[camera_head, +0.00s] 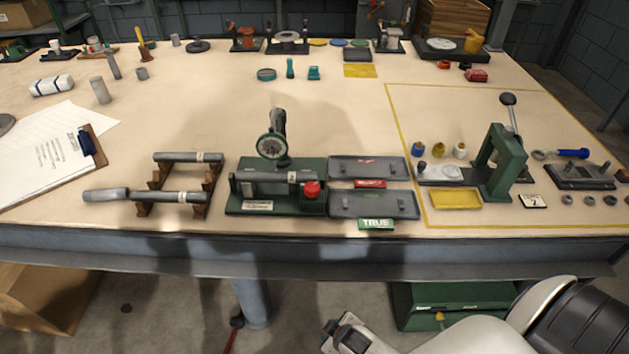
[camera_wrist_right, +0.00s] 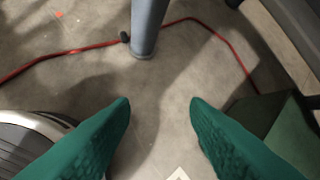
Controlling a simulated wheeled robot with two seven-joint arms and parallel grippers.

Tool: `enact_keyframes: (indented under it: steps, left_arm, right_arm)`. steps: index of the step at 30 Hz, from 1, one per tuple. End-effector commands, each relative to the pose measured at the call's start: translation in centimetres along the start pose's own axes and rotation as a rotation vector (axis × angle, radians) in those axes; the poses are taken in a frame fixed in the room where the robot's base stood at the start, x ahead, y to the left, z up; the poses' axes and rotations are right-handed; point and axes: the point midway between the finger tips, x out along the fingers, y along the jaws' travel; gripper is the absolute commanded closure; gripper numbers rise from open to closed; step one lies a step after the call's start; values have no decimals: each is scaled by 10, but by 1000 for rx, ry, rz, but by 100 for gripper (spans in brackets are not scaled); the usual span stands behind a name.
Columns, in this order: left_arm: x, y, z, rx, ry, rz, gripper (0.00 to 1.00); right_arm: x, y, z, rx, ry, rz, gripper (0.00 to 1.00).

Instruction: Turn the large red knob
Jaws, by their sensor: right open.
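The large red knob (camera_head: 311,190) sits at the right end of a green fixture (camera_head: 246,203) that carries a grey horizontal bar and a dial gauge (camera_head: 271,146). The fixture stands near the table's front edge. My right arm comes in at the bottom right of the head view, low in front of the table. Its right gripper shows in the right wrist view (camera_wrist_right: 160,104) with two green fingers spread apart and nothing between them. It points at the floor, well away from the knob. My left gripper is in neither view.
Two grey trays (camera_head: 345,205) lie right of the fixture, with a green TRUE label (camera_head: 376,224). A rack with bars (camera_head: 145,208) stands left. A green lever press (camera_head: 507,165) stands farther right. A green box (camera_head: 400,308) and a red cable (camera_wrist_right: 80,50) are on the floor.

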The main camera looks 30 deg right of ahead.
Motion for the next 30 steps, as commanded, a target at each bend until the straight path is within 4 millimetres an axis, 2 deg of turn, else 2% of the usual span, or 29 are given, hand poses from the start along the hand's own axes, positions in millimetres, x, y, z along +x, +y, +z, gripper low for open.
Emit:
enact_keyframes:
  steps: [1, 3, 6, 9, 15, 17, 18, 24, 26, 30]
  left_arm:
    - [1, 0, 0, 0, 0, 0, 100]
    - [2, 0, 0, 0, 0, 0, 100]
    - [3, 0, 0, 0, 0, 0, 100]
    - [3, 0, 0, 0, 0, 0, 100]
    - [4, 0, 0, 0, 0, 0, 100]
    - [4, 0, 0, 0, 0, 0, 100]
    - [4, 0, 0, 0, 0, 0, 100]
    - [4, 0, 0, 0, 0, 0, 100]
    - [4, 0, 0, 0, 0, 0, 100]
    - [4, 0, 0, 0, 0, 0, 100]
  right_arm:
    - [-18, -14, 34, -21, -55, -29, 58]
    - [-43, -30, 70, -45, -109, -65, 58]
    - [-77, -46, 108, -69, -173, -109, 58]
    - [-109, -58, 137, -84, -227, -145, 58]
    - [-166, -76, 177, -107, -318, -207, 58]
    - [-185, -85, 198, -146, -383, -252, 58]
    - [-193, -93, 216, -191, -440, -292, 58]
    - [-224, -114, 295, -451, -713, -480, 58]
    - [-238, -118, 319, -548, -805, -545, 58]
    - [-278, -116, 376, -848, -1039, -720, 58]
